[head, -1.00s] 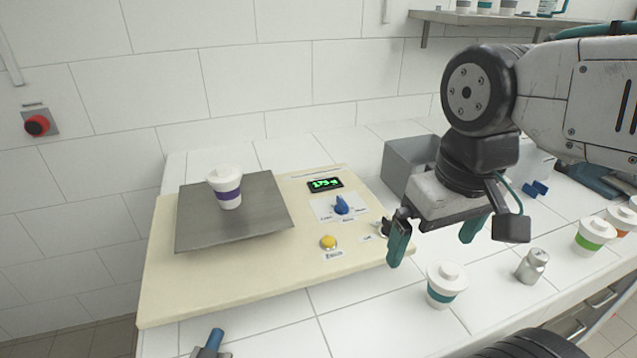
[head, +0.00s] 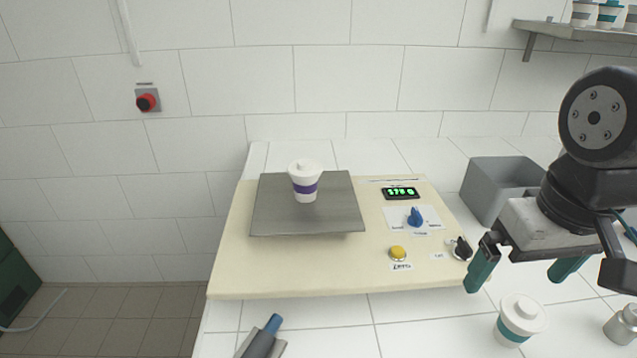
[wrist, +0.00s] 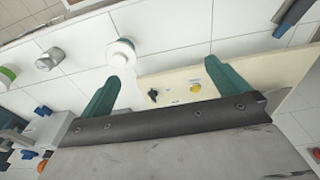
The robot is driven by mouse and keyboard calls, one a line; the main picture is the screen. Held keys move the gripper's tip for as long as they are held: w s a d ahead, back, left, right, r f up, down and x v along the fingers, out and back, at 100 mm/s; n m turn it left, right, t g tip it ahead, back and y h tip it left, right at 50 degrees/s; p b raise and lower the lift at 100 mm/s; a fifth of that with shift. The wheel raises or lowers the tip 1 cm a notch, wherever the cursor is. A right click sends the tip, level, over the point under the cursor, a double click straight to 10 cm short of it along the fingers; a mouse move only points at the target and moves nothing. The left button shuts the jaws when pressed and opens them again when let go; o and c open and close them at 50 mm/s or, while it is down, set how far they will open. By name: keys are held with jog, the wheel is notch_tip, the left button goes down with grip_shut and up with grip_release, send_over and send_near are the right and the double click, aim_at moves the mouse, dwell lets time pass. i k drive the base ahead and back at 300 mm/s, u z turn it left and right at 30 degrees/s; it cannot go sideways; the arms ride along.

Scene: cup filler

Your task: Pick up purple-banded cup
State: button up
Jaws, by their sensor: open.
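The purple-banded cup (head: 304,181) is white with a white lid. It stands upright on the grey metal plate (head: 340,212) of the cream filler board (head: 300,274) in the head view. My gripper (head: 520,275) is open and empty, to the right of the board and well apart from the cup. In the wrist view its teal fingers are spread, with my gripper (wrist: 170,90) above the counter. The purple-banded cup does not show in the wrist view.
A teal-banded cup (head: 520,320) stands on the counter near my gripper, beside a metal canister (head: 624,325). A grey bin (head: 490,190) is behind. The board carries a display (head: 401,193), a blue knob (head: 415,217) and a yellow button (head: 398,253). A scoop-like tool (head: 262,340) lies in front.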

aim_at(305, 191)
jog(key=z, duration=0.05)
jog(key=k, duration=0.95)
jog(key=u, duration=0.45)
jog(key=i, duration=0.8)
